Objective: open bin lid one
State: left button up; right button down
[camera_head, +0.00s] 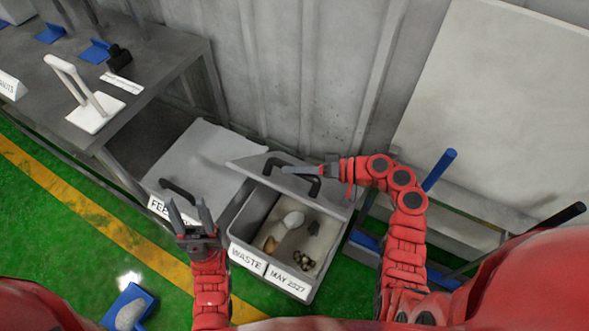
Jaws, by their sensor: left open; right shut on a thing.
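The right-hand grey bin (240,228), labelled WASTE and MAY 2027, stands open on the floor and has several stone-like objects inside. Its grey lid (335,202) is raised and tilted up toward the back wall. My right gripper (318,171) is shut on the black lid handle (285,163). The left-hand grey bin (158,205), with a label partly hidden that begins FEB, has its lid (200,160) closed, with a black handle (178,190). My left gripper (188,216) is open and empty, in front of the left-hand bin.
A grey table (150,75) with a white stand (95,112) and blue holders (95,51) is at the upper left. A blue scoop-like tray (130,308) holding a grey object lies at the lower left. A grey wall closes the back. Green floor is free at left.

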jog(key=w+d+r+m+y+b, duration=0.1)
jog(key=w+d+r+m+b, duration=0.2)
jog(key=w+d+b, duration=0.2)
jog(key=w+d+r+m+y+b, duration=0.1)
jog(key=w+d+r+m+b, duration=0.2)
jog(key=w+d+b, duration=0.3)
jog(key=shift+w+r+y+b, duration=0.15)
jog(key=shift+w+y+b, duration=0.15)
jog(key=shift+w+b, duration=2.5)
jog(key=shift+s, duration=0.1)
jog(key=c, duration=0.7)
grip_release()
jog(key=shift+o, duration=0.2)
jog(key=shift+r, duration=0.15)
